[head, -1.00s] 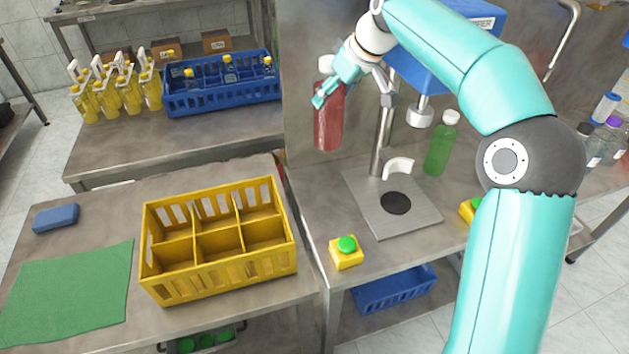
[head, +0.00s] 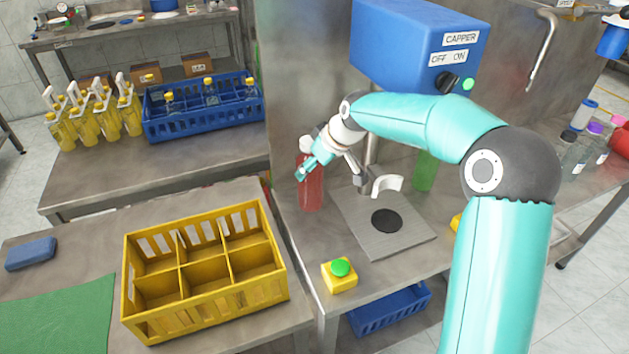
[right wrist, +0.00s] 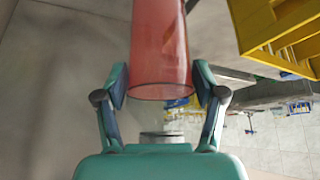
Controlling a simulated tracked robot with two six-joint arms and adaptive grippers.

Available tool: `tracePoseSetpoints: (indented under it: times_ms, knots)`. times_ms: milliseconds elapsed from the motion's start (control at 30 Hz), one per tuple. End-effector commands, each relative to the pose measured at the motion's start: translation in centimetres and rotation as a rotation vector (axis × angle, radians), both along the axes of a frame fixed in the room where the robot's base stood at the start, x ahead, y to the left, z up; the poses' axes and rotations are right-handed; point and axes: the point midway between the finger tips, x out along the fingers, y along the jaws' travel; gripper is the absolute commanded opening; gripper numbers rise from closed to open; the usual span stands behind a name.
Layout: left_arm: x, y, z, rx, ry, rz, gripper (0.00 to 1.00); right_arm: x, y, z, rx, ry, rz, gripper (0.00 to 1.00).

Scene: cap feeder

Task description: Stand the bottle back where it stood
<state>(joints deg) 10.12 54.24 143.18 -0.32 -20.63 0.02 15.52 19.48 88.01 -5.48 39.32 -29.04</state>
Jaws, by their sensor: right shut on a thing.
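The red bottle (head: 311,190) with a white cap is upright at the left back part of the capper bench. My right gripper (head: 308,172) is shut on it near its upper part. In the right wrist view the red bottle (right wrist: 160,45) is between the two fingers, its cap end toward the palm. The bottle's base is at or just above the bench top; I cannot tell whether it touches. My left gripper is not in view.
The capper (head: 415,45) stands behind a metal plate (head: 400,238) right of the bottle. A green bottle (head: 425,172) is partly hidden by my arm. A green button (head: 340,268) is in front. A yellow crate (head: 205,307) with empty compartments sits left.

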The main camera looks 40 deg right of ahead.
Motion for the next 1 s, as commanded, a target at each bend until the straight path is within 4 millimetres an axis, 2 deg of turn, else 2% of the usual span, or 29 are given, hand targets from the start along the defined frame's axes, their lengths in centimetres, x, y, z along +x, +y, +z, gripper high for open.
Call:
tracePoseSetpoints:
  times_ms: [167,433,800,833,933,1000]
  knots:
    - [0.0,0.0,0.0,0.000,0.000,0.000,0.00,0.0,-0.1,-1.0,-0.001,-0.003,-0.002,0.00]
    - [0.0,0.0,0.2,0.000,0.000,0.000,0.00,0.0,-0.1,-4.3,0.001,-0.003,-0.002,0.00]
    - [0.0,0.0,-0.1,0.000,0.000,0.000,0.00,0.1,-0.1,-4.8,0.000,-0.004,-0.002,0.00]
    - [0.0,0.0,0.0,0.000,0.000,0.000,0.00,0.0,0.0,-4.8,0.001,-0.001,-0.001,0.74]
    - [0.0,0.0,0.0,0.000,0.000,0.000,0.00,0.0,0.0,-4.8,0.001,0.000,-0.001,0.91]
    - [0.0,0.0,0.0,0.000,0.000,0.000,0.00,0.0,0.0,-4.8,0.001,0.000,-0.001,0.95]
